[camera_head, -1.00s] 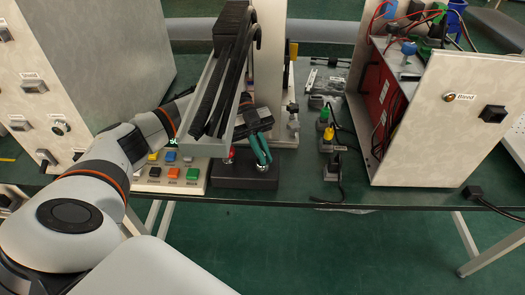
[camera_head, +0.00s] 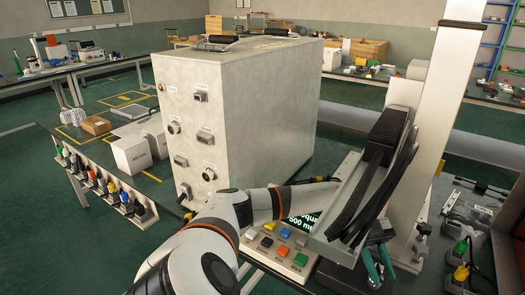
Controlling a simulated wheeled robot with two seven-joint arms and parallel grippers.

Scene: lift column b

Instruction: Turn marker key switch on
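A pale grey cabinet (camera_head: 265,110) stands on the bench with several labelled controls on its left face. My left arm reaches in front of the cabinet to the right. My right gripper is out of view.
A box with coloured buttons (camera_head: 282,250) sits below my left forearm. A white upright column (camera_head: 412,130) stands at right. Small connectors (camera_head: 462,262) lie on the bench beside it. A rack of coloured plugs (camera_head: 105,190) hangs at left. Green floor is free between benches.

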